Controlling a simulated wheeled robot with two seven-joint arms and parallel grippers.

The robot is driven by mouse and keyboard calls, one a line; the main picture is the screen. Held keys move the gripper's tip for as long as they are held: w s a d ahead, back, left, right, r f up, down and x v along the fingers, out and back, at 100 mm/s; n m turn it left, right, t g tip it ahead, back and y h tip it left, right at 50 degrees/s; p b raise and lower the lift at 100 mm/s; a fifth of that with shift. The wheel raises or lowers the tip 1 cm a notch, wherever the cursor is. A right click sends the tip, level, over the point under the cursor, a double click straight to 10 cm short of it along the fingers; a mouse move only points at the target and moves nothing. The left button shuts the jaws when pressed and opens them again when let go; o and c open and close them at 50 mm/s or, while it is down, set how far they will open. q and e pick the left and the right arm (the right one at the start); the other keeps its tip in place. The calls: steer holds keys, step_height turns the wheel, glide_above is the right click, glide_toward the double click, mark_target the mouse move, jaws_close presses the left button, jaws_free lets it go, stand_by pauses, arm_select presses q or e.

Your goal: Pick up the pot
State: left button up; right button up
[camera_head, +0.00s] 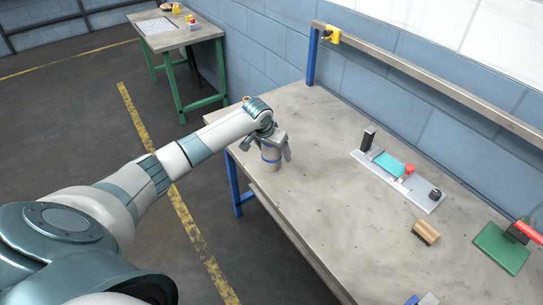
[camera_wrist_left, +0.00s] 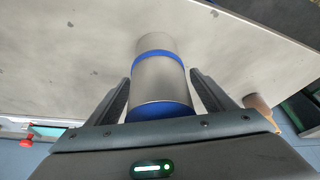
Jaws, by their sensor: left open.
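The pot (camera_head: 271,157) is a grey metal cylinder with blue bands, upright on the workbench near its left edge. My left gripper (camera_head: 274,147) comes over it from the left in the head view, with its fingers around the pot's upper part. In the left wrist view the pot (camera_wrist_left: 160,75) stands between the two fingers of my left gripper (camera_wrist_left: 160,92). A gap shows on each side, so the gripper is open and not shut on the pot. My right gripper is in neither view.
The workbench (camera_head: 310,190) has clear room in its middle.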

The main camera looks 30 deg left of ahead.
arm_select(q)
steer(key=c, duration=1.3)
steer(key=shift+r, duration=0.2)
steer(key=shift+r+b, duration=0.35)
steer(key=shift+r, duration=0.15)
step_height(320, 180, up, 3)
steer(key=shift+f+b, duration=0.2)
steer(key=shift+b, duration=0.25)
steer(key=d+r+b, duration=0.1)
steer(key=d+r, duration=0.1)
steer(key=d, duration=0.2)
steer(key=d+r+b, duration=0.1)
steer(key=d+r, duration=0.1)
steer(key=d, duration=0.1)
steer(key=s+d+r+b, duration=0.1)
steer(key=d+r, duration=0.2)
steer(key=d, duration=0.1)
steer(key=shift+d, duration=0.3)
